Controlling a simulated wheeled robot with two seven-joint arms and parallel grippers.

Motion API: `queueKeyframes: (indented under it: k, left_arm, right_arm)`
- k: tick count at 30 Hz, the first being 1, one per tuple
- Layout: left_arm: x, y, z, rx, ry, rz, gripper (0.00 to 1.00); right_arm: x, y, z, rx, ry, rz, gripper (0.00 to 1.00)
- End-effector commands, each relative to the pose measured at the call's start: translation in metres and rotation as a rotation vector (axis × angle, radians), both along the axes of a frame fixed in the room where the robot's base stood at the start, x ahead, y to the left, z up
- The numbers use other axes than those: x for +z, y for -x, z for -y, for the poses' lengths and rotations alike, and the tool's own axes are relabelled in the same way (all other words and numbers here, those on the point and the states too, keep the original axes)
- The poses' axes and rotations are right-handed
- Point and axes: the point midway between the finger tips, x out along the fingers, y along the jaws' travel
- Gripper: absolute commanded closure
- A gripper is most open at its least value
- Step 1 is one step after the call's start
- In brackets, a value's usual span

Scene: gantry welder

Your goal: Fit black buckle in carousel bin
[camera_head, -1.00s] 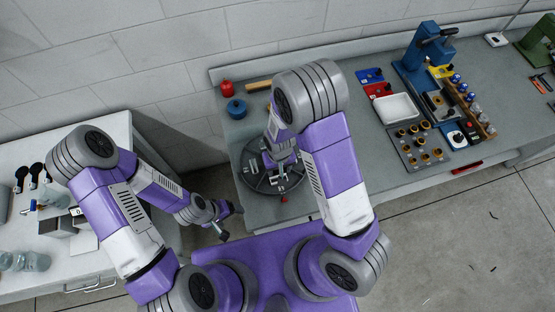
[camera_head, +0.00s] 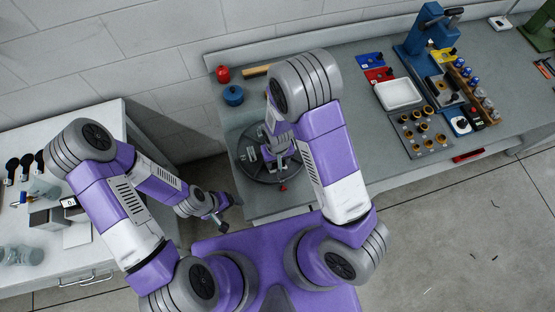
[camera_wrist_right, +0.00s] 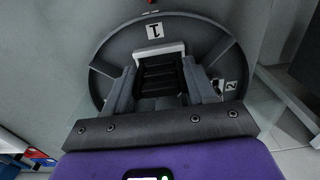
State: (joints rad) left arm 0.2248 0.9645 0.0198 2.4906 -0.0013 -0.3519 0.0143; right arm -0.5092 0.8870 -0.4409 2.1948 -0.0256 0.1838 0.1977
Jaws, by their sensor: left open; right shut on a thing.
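The dark round carousel (camera_head: 262,181) sits at the left end of the long bench. In the right wrist view the carousel (camera_wrist_right: 104,59) fills the upper middle, with dividers and labels "1" and "2". My right gripper (camera_head: 280,158) is over the carousel, pointing down. In the right wrist view its two grey fingers (camera_wrist_right: 158,88) are shut on a black ridged piece, the black buckle (camera_wrist_right: 159,73), at the compartment labelled "1". A pale bar lies just beyond the buckle. I cannot tell whether the buckle touches the bin floor. My left gripper (camera_head: 230,214) is open and empty, in the gap between the benches.
A white tray (camera_head: 398,94), a blue press (camera_head: 422,45) and a plate of brass rings (camera_head: 424,130) are to the right. A pale bench (camera_head: 100,262) is on the left.

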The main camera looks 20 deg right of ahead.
Motion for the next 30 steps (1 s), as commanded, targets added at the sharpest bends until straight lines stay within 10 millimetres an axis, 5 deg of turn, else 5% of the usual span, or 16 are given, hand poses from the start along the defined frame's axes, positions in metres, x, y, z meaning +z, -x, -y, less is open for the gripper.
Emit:
queueKeyframes:
  k: [30]
  left_arm:
    - [-0.0092,0.0000,-0.0001,0.000,0.000,0.000,0.14]
  right_arm:
    - [-0.0093,0.0009,0.0001,0.000,0.000,0.000,0.73]
